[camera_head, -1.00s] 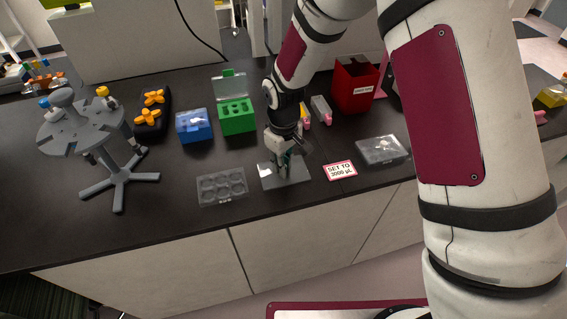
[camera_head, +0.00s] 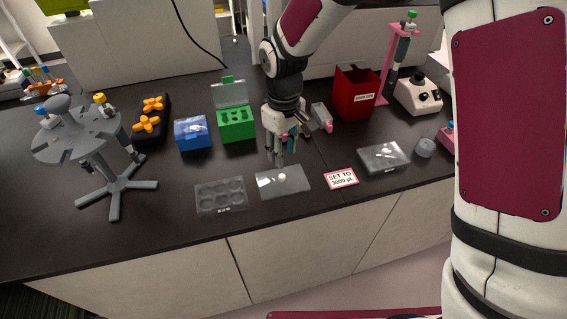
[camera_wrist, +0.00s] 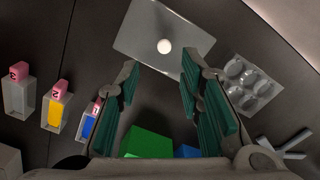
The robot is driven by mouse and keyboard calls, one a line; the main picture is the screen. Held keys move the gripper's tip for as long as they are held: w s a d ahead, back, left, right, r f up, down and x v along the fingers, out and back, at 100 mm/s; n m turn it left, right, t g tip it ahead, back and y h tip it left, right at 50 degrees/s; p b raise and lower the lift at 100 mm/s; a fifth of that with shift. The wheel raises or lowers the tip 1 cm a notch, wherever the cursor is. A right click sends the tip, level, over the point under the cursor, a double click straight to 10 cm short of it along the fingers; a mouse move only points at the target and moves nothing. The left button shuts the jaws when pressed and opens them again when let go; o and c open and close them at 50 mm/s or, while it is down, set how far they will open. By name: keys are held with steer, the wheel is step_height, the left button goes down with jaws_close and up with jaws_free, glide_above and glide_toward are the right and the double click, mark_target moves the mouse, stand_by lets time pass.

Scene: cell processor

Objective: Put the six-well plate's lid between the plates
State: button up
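The six-well plate (camera_head: 207,207) lies uncovered on the dark bench, its wells facing up. Its clear flat lid (camera_head: 298,187), with a white round knob, lies on the bench just right of the plate. The lid (camera_wrist: 185,22) also shows at the top of the wrist view, with the wells (camera_wrist: 240,78) to its right. Another clear lidded plate (camera_head: 397,153) with a white knob sits farther right. My gripper (camera_head: 281,156) is above and behind the lid, apart from it. In the wrist view my gripper (camera_wrist: 160,75) has its green-padded fingers spread with nothing between them.
A "SET TO 3000 µL" sign (camera_head: 341,178) lies between the lid and the right plate. Behind are a blue box (camera_head: 192,134), an open green box (camera_head: 237,126) and a red bin (camera_head: 355,92). A grey pipette stand (camera_head: 80,137) is at left.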

steer(key=shift+r, duration=1.85)
steer(key=s+d+r+m+t, duration=0.2)
steer(key=s+d+r+m, duration=0.1)
steer(key=s+d+r, duration=0.45)
steer(key=s+d+r+m+t, duration=0.25)
steer(key=s+d+r, duration=0.25)
steer(key=d+r, duration=0.45)
steer(key=s+d+r+m+t, duration=0.1)
steer(key=s+d+r+m, duration=0.1)
steer(key=s, duration=0.6)
steer(key=shift+s+r+m, duration=0.25)
steer(key=shift+s+m, duration=0.1)
steer(key=shift+m, duration=0.4)
